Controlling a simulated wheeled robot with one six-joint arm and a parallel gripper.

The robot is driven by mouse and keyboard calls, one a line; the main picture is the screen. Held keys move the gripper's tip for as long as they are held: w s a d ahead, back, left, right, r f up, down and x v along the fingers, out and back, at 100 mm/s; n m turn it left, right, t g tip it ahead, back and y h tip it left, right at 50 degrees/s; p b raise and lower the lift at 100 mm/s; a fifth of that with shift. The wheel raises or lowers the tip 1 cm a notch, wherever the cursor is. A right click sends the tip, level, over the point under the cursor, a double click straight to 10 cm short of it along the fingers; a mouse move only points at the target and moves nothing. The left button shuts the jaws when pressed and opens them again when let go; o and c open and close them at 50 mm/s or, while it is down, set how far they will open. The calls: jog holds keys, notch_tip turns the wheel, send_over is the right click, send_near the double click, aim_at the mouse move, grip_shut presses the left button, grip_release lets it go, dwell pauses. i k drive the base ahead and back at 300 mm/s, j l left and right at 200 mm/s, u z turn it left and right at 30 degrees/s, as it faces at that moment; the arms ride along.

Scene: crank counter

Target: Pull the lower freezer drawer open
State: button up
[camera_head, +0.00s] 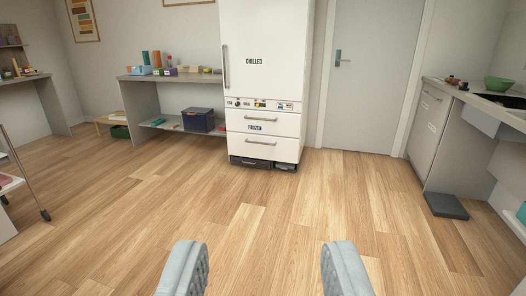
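The white fridge-freezer (265,75) stands against the back wall, ahead of my gripper and across the floor. Its tall upper door reads CHILLED and has a vertical handle (226,67) at its left edge. Below are two drawer fronts marked FROZEN, each with a horizontal handle. The upper freezer drawer (285,124) and the lower freezer drawer (285,150) both look shut. The lower drawer's handle (260,142) shows clearly. My gripper (266,262) is open and empty at the bottom of the picture, well short of the fridge-freezer.
Wood floor (230,220) lies clear between me and the fridge-freezer. A shelf counter (172,78) with a dark blue bin (198,120) stands at its left. A grey door (368,85) is at its right. A counter (470,98) and dark floor block (446,205) are at right.

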aim_at(271, 147)
jog(key=i, duration=1.8)
jog(key=i+l+u, duration=0.1)
jog(key=i, duration=1.65)
jog(key=i+l+u, duration=0.25)
jog(key=i, duration=0.25)
jog(key=i+l+u, duration=0.1)
jog(key=i+u, duration=0.15)
jog(key=i, duration=0.25)
